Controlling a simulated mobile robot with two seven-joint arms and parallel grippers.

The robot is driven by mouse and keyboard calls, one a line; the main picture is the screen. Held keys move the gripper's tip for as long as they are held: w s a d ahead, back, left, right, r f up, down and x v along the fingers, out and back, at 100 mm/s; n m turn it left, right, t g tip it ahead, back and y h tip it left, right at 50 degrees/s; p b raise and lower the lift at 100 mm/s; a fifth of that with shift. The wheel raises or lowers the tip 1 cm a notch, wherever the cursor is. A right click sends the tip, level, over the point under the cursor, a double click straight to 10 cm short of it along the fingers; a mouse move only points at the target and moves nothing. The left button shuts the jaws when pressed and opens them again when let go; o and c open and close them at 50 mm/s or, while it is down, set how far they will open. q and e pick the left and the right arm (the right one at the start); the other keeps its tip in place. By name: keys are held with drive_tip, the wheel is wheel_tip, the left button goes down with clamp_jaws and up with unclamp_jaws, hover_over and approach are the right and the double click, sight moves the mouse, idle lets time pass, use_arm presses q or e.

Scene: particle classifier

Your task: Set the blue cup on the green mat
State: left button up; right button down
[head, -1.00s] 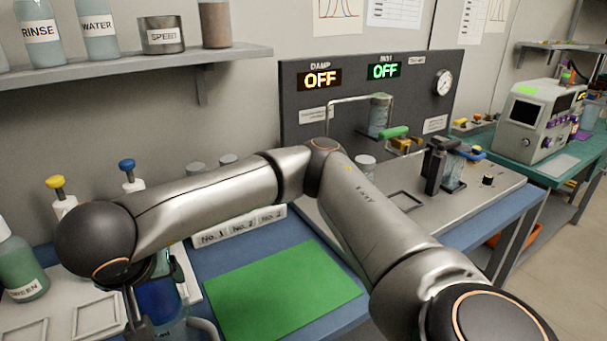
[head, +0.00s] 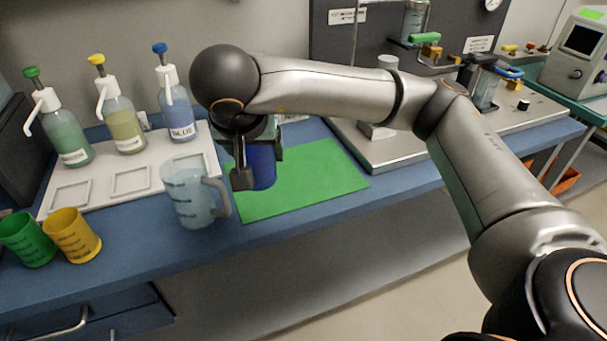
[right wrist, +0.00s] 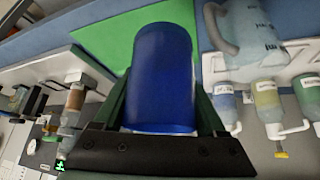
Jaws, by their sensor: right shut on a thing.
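The blue cup (head: 262,170) is held in my right gripper (head: 256,160), whose fingers are on both sides of it. It appears over the left part of the green mat (head: 315,180); whether its base touches the mat cannot be told. In the right wrist view the blue cup (right wrist: 162,80) stands between the fingers of my right gripper (right wrist: 165,110), with the green mat (right wrist: 115,40) behind it. My left gripper is not in view.
A clear pitcher (head: 192,195) stands close left of the cup and mat. Green (head: 27,238) and yellow (head: 73,235) cups are at the left front. Pump bottles stand on a white tray (head: 130,182) behind. The mat's right part is bare.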

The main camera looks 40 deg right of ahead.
drive_tip(key=w+d+f, duration=0.2)
drive_tip(key=w+f, duration=0.1)
drive_tip(key=w+d+f, duration=0.2)
drive_tip(key=w+d, duration=0.1)
drive_tip(key=w, duration=0.1)
drive_tip(key=w+d+f+b, duration=0.1)
drive_tip(key=w+d+f, duration=0.1)
drive_tip(key=w+f, duration=0.1)
drive_tip(key=shift+w+d+f, duration=0.15)
drive_tip(key=shift+w+f, duration=0.15)
drive_tip(key=shift+f, duration=0.05)
drive_tip(key=shift+w+d+f, duration=0.15)
drive_tip(key=shift+w+f, duration=0.05)
drive_tip(key=shift+f, duration=0.1)
drive_tip(key=shift+w+d+f, duration=0.1)
drive_tip(key=shift+w+f, duration=0.1)
drive_tip(key=shift+f, duration=1.6)
drive_tip(key=shift+b, duration=0.3)
drive_tip(key=shift+f, duration=0.2)
unclamp_jaws()
